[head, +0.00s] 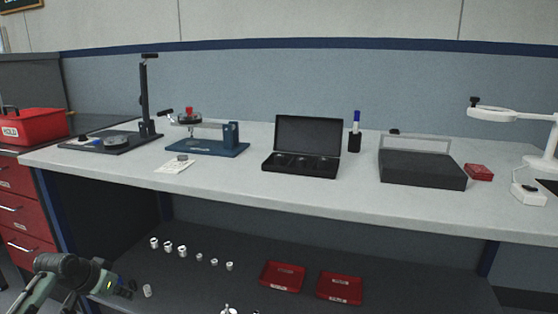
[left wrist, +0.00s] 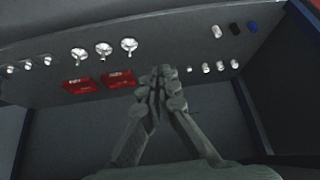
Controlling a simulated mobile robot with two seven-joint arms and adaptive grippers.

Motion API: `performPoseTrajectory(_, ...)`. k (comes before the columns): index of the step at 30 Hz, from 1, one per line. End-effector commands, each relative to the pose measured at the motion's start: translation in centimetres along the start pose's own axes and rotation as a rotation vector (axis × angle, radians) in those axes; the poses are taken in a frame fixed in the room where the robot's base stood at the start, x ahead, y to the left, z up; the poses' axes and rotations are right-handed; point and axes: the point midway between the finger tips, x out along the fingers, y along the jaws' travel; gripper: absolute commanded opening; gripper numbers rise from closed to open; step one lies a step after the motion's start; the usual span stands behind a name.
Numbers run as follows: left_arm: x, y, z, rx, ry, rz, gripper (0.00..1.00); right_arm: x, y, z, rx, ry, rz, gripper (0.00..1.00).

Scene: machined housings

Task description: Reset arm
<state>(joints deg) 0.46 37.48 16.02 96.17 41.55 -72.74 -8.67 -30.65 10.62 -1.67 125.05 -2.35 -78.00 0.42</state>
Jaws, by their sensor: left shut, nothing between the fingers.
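My left gripper (left wrist: 160,85) shows in the left wrist view with its fingers closed together and nothing between them. In the head view my left arm comes in at the lower left, with the left gripper (head: 122,287) low in front of the lower shelf. The gripper is below the bench top and touches no object that I can make out. My right gripper is not in view.
The bench top (head: 230,181) carries a blue fixture (head: 205,147), an open black case (head: 302,165) and a dark box (head: 422,169). The lower shelf holds red trays (head: 283,276) and several small metal parts (head: 168,247). A red HOLD box (head: 35,128) stands left.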

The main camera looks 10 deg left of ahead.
Motion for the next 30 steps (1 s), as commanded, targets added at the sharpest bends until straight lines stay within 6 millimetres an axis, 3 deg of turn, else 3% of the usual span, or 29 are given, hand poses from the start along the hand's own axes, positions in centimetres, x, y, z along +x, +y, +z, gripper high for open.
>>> performPoseTrajectory(1, 1.5, 2.5, 3.3, 0.021, -0.05, -0.002, 0.0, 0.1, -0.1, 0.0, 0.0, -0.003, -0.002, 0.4)
performPoseTrajectory(6, 4.3, 10.0, 13.7, 0.094, -0.181, -0.034, 0.0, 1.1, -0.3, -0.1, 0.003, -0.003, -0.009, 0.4)
performPoseTrajectory(9, 4.3, 14.5, 19.1, 0.131, -0.235, -0.05, 0.0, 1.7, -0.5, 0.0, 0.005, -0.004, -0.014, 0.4)
performPoseTrajectory(13, 3.1, 19.3, 24.3, 0.159, -0.278, -0.068, 0.0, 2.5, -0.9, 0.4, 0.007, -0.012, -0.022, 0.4)
performPoseTrajectory(15, 2.4, 21.0, 26.0, 0.168, -0.29, -0.077, 0.0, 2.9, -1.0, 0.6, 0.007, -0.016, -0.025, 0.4)
performPoseTrajectory(19, 1.5, 22.7, 27.6, 0.174, -0.298, -0.088, 0.0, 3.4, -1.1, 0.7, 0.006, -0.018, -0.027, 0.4)
performPoseTrajectory(30, 1.4, 22.9, 27.8, 0.177, -0.3, -0.092, 0.0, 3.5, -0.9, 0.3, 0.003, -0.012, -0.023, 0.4)
